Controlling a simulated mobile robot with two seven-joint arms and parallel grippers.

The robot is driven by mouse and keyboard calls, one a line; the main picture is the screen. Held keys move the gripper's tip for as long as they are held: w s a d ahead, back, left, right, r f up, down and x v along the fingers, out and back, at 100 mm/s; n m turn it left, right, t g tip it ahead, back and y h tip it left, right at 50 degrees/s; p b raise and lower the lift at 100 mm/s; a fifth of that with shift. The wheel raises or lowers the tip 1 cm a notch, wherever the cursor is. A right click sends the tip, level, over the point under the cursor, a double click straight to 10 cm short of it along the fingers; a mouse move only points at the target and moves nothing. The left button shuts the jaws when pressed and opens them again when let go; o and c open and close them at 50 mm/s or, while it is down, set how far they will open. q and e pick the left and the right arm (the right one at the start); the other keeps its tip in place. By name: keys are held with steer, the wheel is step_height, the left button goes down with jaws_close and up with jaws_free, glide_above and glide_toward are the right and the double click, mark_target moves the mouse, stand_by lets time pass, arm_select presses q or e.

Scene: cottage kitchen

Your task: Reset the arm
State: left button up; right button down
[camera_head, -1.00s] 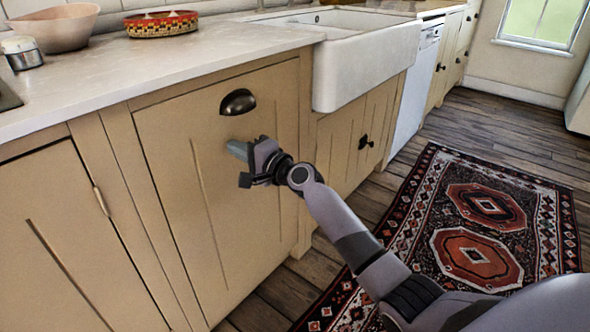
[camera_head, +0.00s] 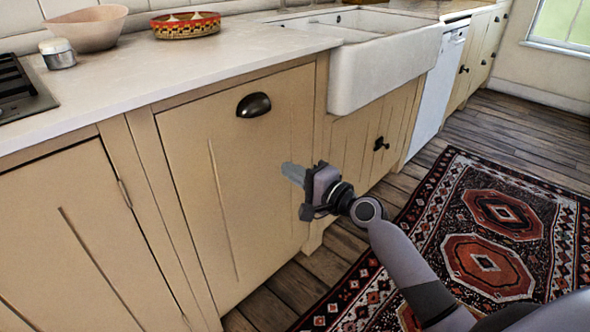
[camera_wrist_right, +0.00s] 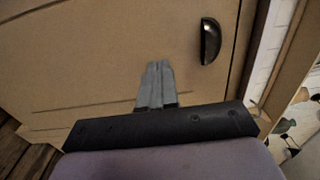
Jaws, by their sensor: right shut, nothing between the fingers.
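My right gripper (camera_head: 292,172) is in front of the beige cabinet door (camera_head: 190,185), below and to the right of its dark cup handle (camera_head: 253,105). Its grey fingers are together with nothing between them, and they also show in the right wrist view (camera_wrist_right: 157,82). There the handle (camera_wrist_right: 210,41) is up and to the right of the fingertips, apart from them. My right arm reaches in from the lower right of the head view. My left gripper is in neither view.
The worktop (camera_head: 200,72) holds a pink bowl (camera_head: 85,28), a patterned basket (camera_head: 185,24) and a small jar (camera_head: 57,53). A white sink (camera_head: 385,65) juts out from the cabinets. A patterned rug (camera_head: 475,215) covers open wooden floor at the right.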

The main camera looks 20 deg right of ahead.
steer(key=s+a+f+n+g+h, duration=0.1)
steer(key=s+a+f+n+g, duration=0.2)
steer(key=s+n, duration=0.45)
steer(key=s+a+f+n+h, duration=0.1)
steer(key=s+a+f+n, duration=0.25)
steer(key=s+f, duration=0.45)
steer(key=s+a+f+n+g+h, duration=0.1)
steer(key=s+a+f+n+g, duration=0.15)
steer(key=s+n, duration=0.6)
arm_select(q)
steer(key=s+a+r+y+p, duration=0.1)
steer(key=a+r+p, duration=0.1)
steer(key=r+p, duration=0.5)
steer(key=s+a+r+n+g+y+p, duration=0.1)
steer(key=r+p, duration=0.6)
steer(key=p, duration=1.1)
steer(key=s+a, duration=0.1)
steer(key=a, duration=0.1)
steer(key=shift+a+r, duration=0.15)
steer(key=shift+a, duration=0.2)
arm_select(e)
steer(key=s+d+r+m+h, duration=0.1)
steer(key=s+d+r+m, duration=0.1)
steer(key=r, duration=0.5)
steer(key=s+d+r+m, duration=0.1)
steer(key=s+d+r, duration=0.2)
steer(key=r, duration=0.4)
steer(key=shift+s+d+r+m+g+h, duration=0.25)
steer(key=shift+s+r+m+g+h, duration=0.05)
steer(key=shift+s+m+g+h, duration=0.1)
